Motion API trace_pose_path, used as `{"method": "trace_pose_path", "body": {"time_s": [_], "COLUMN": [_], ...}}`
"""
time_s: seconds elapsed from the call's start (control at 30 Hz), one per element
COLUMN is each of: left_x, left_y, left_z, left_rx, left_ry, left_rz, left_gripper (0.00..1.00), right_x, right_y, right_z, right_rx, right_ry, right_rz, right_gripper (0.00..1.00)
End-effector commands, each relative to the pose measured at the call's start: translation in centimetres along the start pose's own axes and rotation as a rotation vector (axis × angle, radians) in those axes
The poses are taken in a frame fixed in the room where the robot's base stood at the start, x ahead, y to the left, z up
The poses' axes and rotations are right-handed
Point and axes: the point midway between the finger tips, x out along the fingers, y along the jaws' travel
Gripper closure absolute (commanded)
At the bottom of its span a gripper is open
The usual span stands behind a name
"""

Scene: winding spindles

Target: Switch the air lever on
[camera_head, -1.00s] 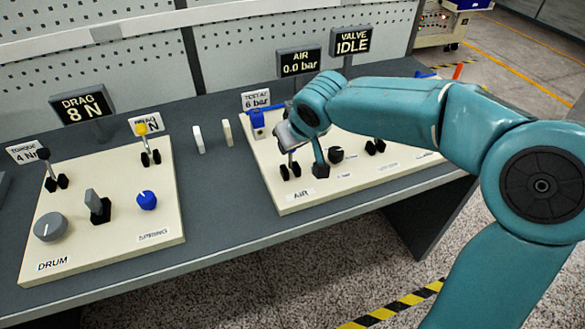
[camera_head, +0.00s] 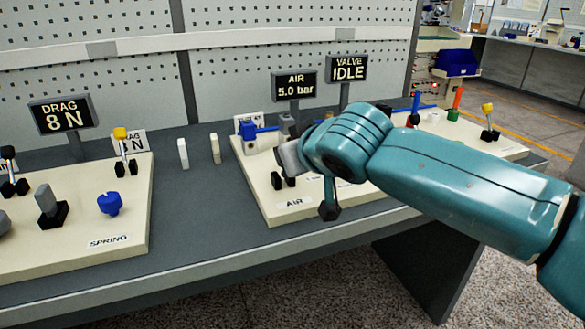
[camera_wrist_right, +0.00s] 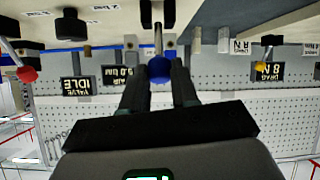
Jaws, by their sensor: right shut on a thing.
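The air lever's blue knob (camera_wrist_right: 159,69) sits between the fingers of my right gripper (camera_head: 290,153) in the right wrist view, with its thin stem running to the panel. The gripper is shut on this knob. In the head view the gripper and wrist hide the knob and most of the lever. The lever's black base (camera_head: 284,180) shows just above the AIR label (camera_head: 294,203). The AIR display (camera_head: 295,85) reads 5.0 bar. My left gripper is in neither view.
The VALVE display (camera_head: 347,69) reads IDLE. A left panel holds a blue SPRING knob (camera_head: 110,203) and a yellow-knobbed lever (camera_head: 121,134). Two small upright blocks (camera_head: 183,153) stand between the panels. Red (camera_head: 456,99) and yellow (camera_head: 487,108) tops stand farther right.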

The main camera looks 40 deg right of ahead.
Motion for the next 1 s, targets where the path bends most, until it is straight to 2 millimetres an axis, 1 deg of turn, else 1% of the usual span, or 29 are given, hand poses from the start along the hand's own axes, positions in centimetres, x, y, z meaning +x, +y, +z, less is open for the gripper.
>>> {"method": "trace_pose_path", "body": {"time_s": [0.07,0.47,0.5,0.53,0.57,0.87,0.97,1.0], "left_x": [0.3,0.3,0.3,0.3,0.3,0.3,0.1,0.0], "left_y": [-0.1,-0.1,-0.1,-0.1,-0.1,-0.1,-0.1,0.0], "left_z": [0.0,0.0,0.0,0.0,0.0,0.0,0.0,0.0], "left_rx": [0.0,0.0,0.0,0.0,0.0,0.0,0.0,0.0], "left_ry": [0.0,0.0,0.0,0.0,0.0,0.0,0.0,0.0], "left_rz": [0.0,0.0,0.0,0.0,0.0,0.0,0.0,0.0], "left_gripper": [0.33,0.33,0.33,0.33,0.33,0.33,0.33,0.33], "right_x": [-0.1,-0.4,-0.4,-0.4,-0.4,-0.5,-1.5,-2.2], "right_y": [0.1,0.1,0.1,0.1,0.1,0.0,0.0,0.0], "right_z": [0.0,-0.1,-0.1,0.0,0.0,0.1,-0.1,-0.1], "right_rx": [-0.001,-0.002,-0.002,-0.002,-0.002,-0.001,-0.001,-0.001], "right_ry": [0.011,0.016,0.017,0.016,0.016,0.012,0.015,0.016], "right_rz": [0.003,0.003,0.003,0.003,0.003,0.002,0.001,0.0], "right_gripper": [1.0,1.0,0.58,0.49,0.47,0.47,0.47,0.47]}}
